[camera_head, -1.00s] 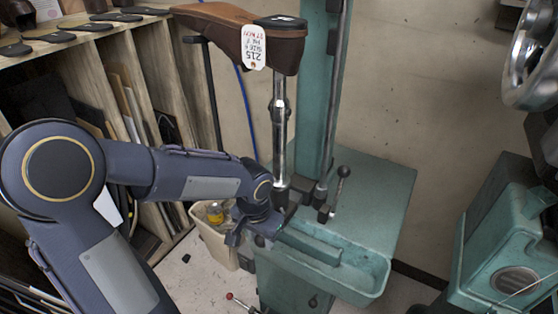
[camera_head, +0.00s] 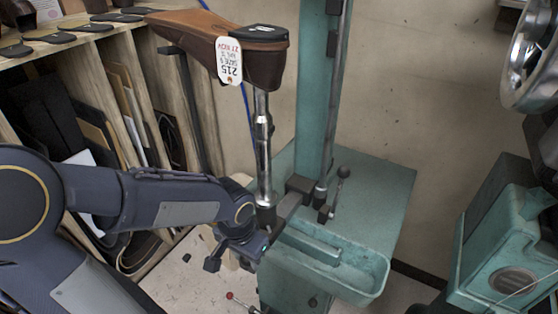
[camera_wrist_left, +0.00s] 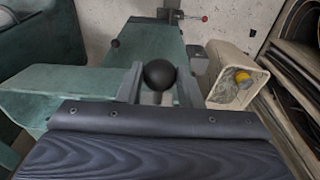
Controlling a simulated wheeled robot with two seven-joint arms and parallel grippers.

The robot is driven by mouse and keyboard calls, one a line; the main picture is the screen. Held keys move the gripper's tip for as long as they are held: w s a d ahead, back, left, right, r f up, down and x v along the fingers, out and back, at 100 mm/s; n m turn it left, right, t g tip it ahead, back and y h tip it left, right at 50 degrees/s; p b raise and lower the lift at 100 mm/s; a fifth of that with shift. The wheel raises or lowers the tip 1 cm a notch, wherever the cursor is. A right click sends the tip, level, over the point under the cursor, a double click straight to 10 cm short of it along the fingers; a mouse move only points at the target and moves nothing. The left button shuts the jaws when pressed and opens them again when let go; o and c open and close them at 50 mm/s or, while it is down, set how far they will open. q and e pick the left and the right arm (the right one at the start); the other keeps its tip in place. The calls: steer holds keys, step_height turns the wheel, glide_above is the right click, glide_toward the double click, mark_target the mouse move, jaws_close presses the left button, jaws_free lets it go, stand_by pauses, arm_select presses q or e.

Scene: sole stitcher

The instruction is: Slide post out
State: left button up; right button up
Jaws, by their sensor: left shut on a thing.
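The chrome post (camera_head: 263,150) stands upright in the head view, with a brown shoe (camera_head: 190,32) on its top that carries a white tag (camera_head: 229,62). Its dark foot sits on a dark slide arm (camera_head: 290,207) that reaches out from the green column (camera_head: 312,100). My left gripper (camera_head: 255,243) is low, just below the post's foot. In the left wrist view its two fingers stand on either side of a round black knob (camera_wrist_left: 160,74) and are shut on it. The knob is hidden in the head view. My right gripper is not in view.
A green tray (camera_head: 345,262) juts from the stand in front of the column. A small lever (camera_head: 341,185) stands beside the column. A wooden rack (camera_head: 150,80) is at left, another green machine (camera_head: 505,240) at right. A cream bin (camera_wrist_left: 232,88) shows in the wrist view.

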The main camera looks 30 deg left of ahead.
arm_select(q)
steer(key=s, duration=0.3)
steer(key=s+p, duration=0.1)
steer(key=s, duration=0.1)
steer(key=shift+s+a, duration=0.25)
steer(key=shift+s, duration=0.05)
stand_by(0.6)
steer(key=o, duration=1.2)
steer(key=shift+o, duration=0.2)
step_height(320, 180, up, 7)
steer(key=s+p, duration=0.2)
steer(key=p, duration=0.5)
